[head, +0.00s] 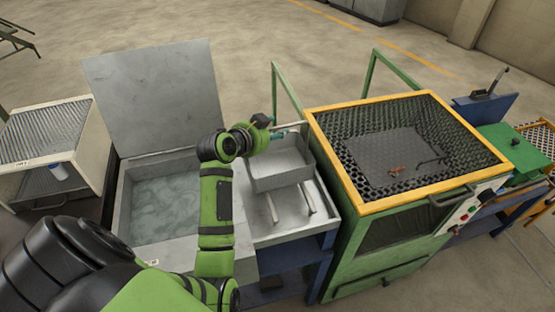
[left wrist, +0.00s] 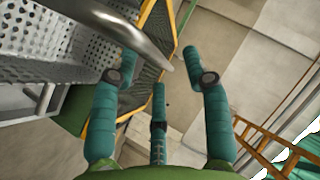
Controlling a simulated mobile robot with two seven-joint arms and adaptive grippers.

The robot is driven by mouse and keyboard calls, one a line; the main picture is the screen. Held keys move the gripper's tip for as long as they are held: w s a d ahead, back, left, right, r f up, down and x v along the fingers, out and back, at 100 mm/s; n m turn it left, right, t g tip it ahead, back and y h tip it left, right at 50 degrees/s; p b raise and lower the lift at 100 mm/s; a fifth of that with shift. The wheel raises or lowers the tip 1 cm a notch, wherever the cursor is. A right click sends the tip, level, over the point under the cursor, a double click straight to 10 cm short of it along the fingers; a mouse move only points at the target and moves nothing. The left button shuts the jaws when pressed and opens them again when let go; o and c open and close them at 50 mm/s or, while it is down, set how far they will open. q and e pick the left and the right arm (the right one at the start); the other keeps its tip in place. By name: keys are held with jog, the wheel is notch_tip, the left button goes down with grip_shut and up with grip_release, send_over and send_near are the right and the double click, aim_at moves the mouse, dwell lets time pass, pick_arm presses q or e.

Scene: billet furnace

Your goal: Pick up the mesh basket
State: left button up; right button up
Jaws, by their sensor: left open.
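The mesh basket (head: 280,178) is a grey box that sits on the metal drainboard beside the water tank. In the left wrist view its perforated wall (left wrist: 45,45) fills the upper left. A smooth silver bar (left wrist: 125,30), seemingly its handle, reaches in from the top left and ends between the fingertips. My left gripper (head: 286,133) is at the basket's upper far edge, with its teal fingers by the bar. In the left wrist view the gripper (left wrist: 157,68) has its fingers spread and open around the bar's end. Whether they touch it I cannot tell. My right gripper is out of view.
A water tank (head: 165,205) with a raised lid (head: 155,95) stands left of the basket. A green machine with a yellow-framed mesh top (head: 345,185) stands close on the right. A white rack (head: 85,165) is at the far left. Open floor lies behind.

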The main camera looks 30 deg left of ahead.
pick_arm(q)
jog(key=shift+x, duration=1.4)
jog(key=shift+f, duration=0.1)
jog(key=shift+s, duration=0.1)
grip_shut()
